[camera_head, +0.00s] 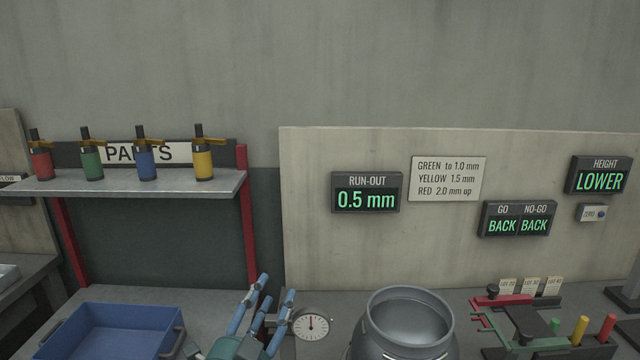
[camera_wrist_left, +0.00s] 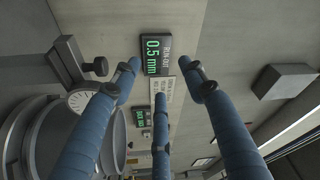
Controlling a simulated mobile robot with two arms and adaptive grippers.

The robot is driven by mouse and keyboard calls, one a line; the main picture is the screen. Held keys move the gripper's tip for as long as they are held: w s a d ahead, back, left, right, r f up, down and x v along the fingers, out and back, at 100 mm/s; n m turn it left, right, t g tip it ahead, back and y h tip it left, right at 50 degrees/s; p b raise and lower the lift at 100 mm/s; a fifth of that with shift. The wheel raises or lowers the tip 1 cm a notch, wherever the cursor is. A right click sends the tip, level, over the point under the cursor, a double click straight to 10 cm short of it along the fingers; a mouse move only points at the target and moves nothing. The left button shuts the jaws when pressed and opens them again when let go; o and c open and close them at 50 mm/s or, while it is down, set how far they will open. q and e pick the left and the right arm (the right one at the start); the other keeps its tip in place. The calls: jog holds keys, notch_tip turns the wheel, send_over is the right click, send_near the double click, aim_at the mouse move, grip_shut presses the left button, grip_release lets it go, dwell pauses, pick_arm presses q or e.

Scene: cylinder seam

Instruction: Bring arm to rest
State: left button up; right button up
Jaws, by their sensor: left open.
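My left gripper (camera_head: 262,312) comes in at the bottom of the head view, its blue fingers spread and pointing up. It is open and holds nothing. It is left of a round dial gauge (camera_head: 312,324) and apart from the grey metal cylinder (camera_head: 408,318), which stands open-topped. In the left wrist view, the blue fingers (camera_wrist_left: 165,85) are spread with empty space between them. The dial gauge (camera_wrist_left: 80,100) and the cylinder (camera_wrist_left: 50,140) are at the left there. My right gripper is not in view.
A blue bin (camera_head: 115,330) stands at the lower left under a shelf (camera_head: 140,185) with several coloured bottles. A run-out display (camera_head: 366,192) reads 0.5 mm on the back panel.

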pick_arm(q)
jog(key=s+a+f+n+g+y, duration=0.2)
jog(key=s+a+f+n+g, duration=0.2)
jog(key=s+f, duration=0.45)
jog(key=s+a+f+n+g+y, duration=0.3)
jog(key=s+a+f+n+g, duration=0.15)
jog(key=f, duration=0.75)
jog(key=s+a+f+n+g, duration=0.1)
jog(key=s+f+n+g, duration=0.3)
jog(key=s, duration=0.7)
jog(key=s+a+f+g, duration=0.25)
jog(key=s+f, duration=0.35)
jog(key=s, duration=0.4)
notch_tip(320, 180, down, 26)
jog(key=s+d+g+b, duration=0.1)
jog(key=s, duration=0.1)
jog(key=s+a+f+g+b, duration=0.1)
jog(key=s+a+f, duration=0.2)
jog(key=s+f, duration=1.4)
jog(key=shift+f+g, duration=0.3)
jog(key=shift+f, duration=0.3)
jog(key=shift+m, duration=0.25)
